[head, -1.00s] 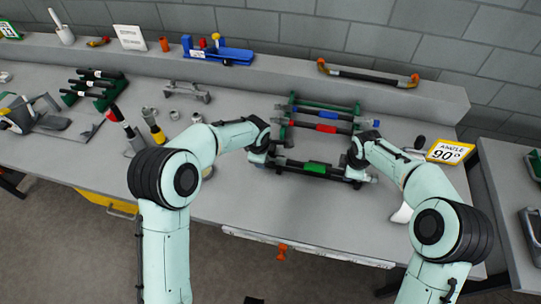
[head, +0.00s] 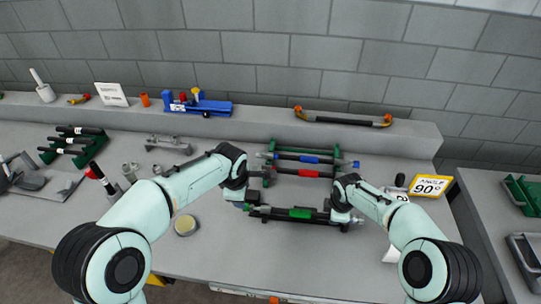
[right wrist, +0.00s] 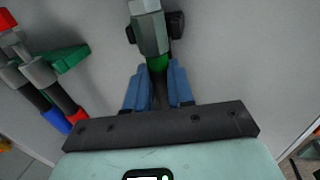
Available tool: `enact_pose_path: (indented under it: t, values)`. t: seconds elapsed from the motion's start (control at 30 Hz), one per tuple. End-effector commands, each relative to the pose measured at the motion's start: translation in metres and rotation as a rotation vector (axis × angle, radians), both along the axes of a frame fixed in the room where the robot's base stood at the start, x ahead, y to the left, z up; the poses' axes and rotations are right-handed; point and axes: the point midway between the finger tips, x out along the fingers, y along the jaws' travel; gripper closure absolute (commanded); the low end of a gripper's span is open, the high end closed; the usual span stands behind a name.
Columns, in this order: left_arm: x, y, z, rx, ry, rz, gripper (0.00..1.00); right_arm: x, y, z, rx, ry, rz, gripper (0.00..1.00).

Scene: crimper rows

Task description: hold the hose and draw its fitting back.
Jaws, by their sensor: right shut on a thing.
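The hose with a green band (head: 301,213) lies roughly level across the front of the rack in the head view, dark on both sides of the band. My left gripper (head: 250,206) is at its left end; its fingers are too small and hidden to read. My right gripper (head: 343,217) is at its right end. In the right wrist view, the blue fingers of my right gripper (right wrist: 158,88) are shut on the dark hose (right wrist: 158,92). A grey faceted fitting (right wrist: 149,32) lies just beyond the fingertips, with a green ring (right wrist: 158,62) below it.
Hoses with blue (head: 309,159) and red (head: 308,173) bands lie on a green rack (head: 277,162) just behind. A yellow angle sign (head: 430,186) stands at right. A blue tool (head: 205,107) and an orange-ended hose (head: 343,121) are on the back ledge. The table's front middle is fairly clear.

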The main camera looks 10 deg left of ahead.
Motion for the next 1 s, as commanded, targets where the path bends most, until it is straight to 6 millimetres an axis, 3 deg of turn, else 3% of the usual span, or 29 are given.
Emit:
enact_pose_path:
  t: [0.17,0.2,0.27,0.67,1.0]
  values:
    - [0.0,0.0,0.0,0.0,0.0,0.0,0.44,0.0,0.003,0.0,0.004,0.0,0.003,1.0]
    - [0.0,0.0,0.0,0.0,0.0,0.0,0.44,0.0,0.003,0.0,0.005,0.0,0.002,0.64]
    - [0.0,0.0,0.0,0.0,0.0,0.0,0.44,0.0,0.002,0.0,0.004,0.0,0.002,0.48]
    - [0.0,0.0,0.0,0.0,0.0,-0.001,0.44,-0.001,0.001,0.008,0.003,-0.002,0.001,0.48]
    - [0.0,0.0,0.0,0.0,0.0,-0.001,0.44,-0.016,0.002,0.075,0.004,-0.004,0.001,0.48]
